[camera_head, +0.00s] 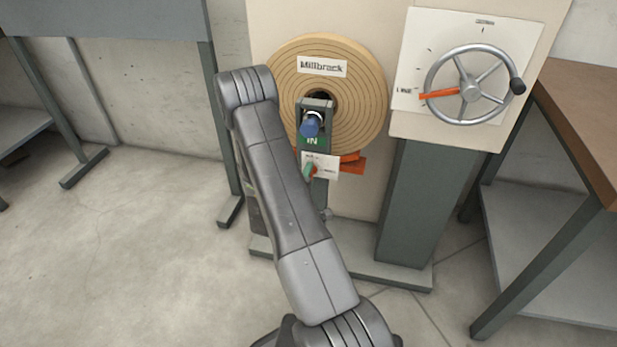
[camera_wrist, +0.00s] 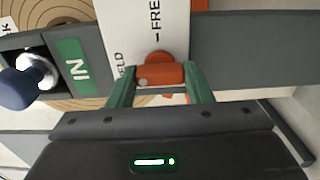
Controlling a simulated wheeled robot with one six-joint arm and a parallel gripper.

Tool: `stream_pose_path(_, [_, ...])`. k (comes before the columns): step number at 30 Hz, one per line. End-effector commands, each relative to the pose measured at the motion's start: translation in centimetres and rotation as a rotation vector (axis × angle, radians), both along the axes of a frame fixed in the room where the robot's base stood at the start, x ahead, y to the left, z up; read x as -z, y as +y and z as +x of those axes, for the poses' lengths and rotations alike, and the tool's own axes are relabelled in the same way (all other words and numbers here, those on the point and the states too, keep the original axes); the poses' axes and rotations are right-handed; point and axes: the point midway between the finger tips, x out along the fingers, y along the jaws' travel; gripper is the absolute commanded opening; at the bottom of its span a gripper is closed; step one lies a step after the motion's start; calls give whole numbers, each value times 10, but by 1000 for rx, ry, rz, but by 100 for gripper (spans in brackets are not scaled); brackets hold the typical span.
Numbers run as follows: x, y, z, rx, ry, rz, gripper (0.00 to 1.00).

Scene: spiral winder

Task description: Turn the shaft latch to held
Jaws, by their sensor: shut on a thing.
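The shaft latch (camera_wrist: 160,72) is a small orange lever on a white label plate (camera_wrist: 138,28) in the wrist view. The plate reads FREE above the latch, with a mark line, and a partly covered word ending in "ELD" at its left. My gripper (camera_wrist: 161,77) has its green fingers on both sides of the lever and is shut on it. In the head view, my gripper (camera_head: 310,171) is at the small white plate (camera_head: 328,163) below the green IN sign. Which mark the latch points at is hard to tell.
A blue-ended knob (camera_head: 310,125) sits just above the plate, in front of the round wooden Millbrack disc (camera_head: 360,110). A spoked handwheel (camera_head: 441,72) with an orange pointer is at the right. A brown-topped bench (camera_head: 580,120) stands far right. Floor at the left is clear.

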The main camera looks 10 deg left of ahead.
Motion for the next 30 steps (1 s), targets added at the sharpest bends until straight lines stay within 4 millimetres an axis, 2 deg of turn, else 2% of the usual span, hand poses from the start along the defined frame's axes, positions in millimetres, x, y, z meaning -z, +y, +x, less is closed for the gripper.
stream_pose_path(1, [0,0,0,-1,0,-2,23])
stream_pose_path(2, [0,0,0,-1,0,-2,51])
stream_pose_path(4, [0,0,0,-1,0,-2,65])
stream_pose_path(5, [0,0,0,-1,0,-1,67])
stream_pose_path(13, [0,0,-1,-1,0,-1,67])
stream_pose_path(17, [0,1,-10,-2,4,-3,67])
stream_pose_path(20, [0,2,-26,-4,4,-3,67])
stream_pose_path(30, [0,5,-101,-6,3,-4,67])
